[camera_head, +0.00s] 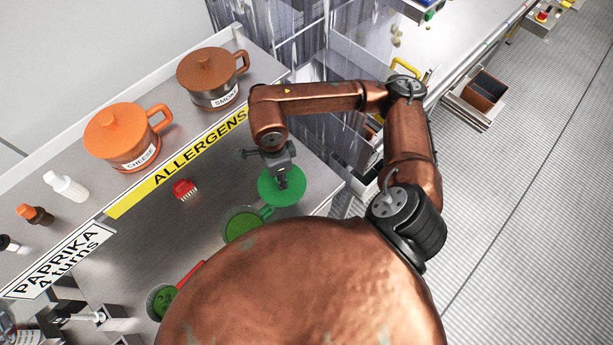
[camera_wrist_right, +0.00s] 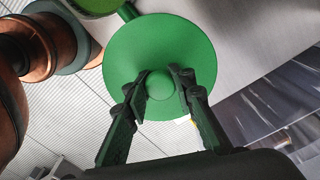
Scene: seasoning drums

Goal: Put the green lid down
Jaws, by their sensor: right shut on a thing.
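The green lid (camera_head: 280,195) is a flat round disc with a knob. My right gripper (camera_head: 283,181) is above it in the head view. In the right wrist view, the fingers of my right gripper (camera_wrist_right: 161,88) are shut on the knob in the middle of the green lid (camera_wrist_right: 160,42). The lid is near the steel table's right edge, beside an open green drum (camera_head: 240,225) with a green handle. I cannot tell whether the lid touches the table. My left gripper is not in view.
The table (camera_head: 215,207) holds a red brush-like item (camera_head: 185,189) and another green-filled container (camera_head: 161,301) with a red handle. Behind the yellow ALLERGENS strip (camera_head: 200,150) stand the orange CHEESE drum (camera_head: 118,135) and brown SMOKE drum (camera_head: 208,78), both lidded.

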